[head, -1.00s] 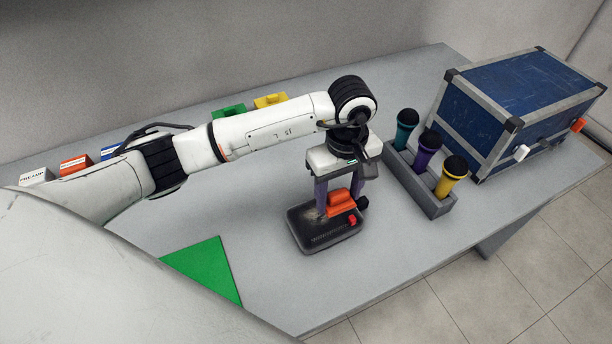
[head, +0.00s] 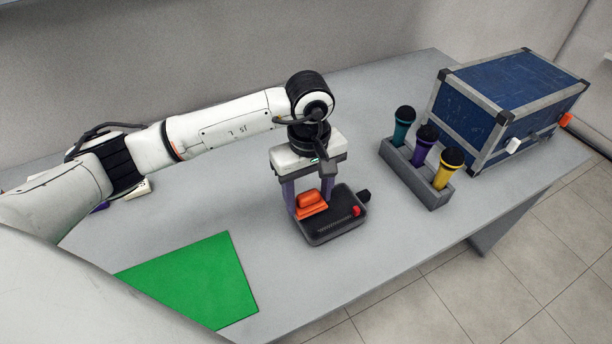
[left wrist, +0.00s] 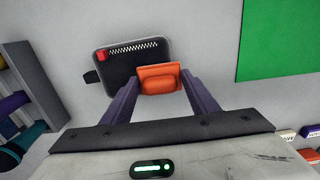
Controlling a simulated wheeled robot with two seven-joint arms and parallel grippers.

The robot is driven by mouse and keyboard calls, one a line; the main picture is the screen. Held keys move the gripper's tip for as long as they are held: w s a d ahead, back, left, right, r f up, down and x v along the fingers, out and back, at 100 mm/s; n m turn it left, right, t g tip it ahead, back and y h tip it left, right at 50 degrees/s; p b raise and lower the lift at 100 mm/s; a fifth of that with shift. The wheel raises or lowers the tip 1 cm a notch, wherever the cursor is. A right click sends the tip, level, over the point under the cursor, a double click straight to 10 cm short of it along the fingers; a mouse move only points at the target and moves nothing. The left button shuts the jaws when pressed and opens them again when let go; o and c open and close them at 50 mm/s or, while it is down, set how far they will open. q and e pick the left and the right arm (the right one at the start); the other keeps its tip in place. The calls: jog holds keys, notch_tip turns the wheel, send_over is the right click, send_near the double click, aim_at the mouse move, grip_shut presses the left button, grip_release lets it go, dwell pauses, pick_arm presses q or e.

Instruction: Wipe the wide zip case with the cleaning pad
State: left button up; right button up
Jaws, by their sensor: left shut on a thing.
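The orange cleaning pad (head: 312,201) is held between the purple fingers of my left gripper (head: 304,206). The dark grey wide zip case (head: 335,224), with a red pull and a black knob at its right end, lies flat on the table. The pad is at the left part of the case, over its edge; I cannot tell whether they touch. In the left wrist view the pad (left wrist: 160,78) covers a lower corner of the case (left wrist: 130,67), with the zip strip beyond it. My right gripper is not in view.
A green mat (head: 200,280) lies at the front left. A grey rack (head: 418,180) with three microphones stands to the right of the case, and a large blue trunk (head: 510,100) stands behind it. The table between mat and case is clear.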

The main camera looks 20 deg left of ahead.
pick_arm(q)
notch_tip(320, 180, up, 2)
jog(key=shift+w+r+p, duration=0.1)
jog(key=shift+r+p, duration=0.15)
jog(key=shift+p, duration=0.35)
jog(key=shift+r+p, duration=0.6)
jog(key=shift+r, duration=1.1)
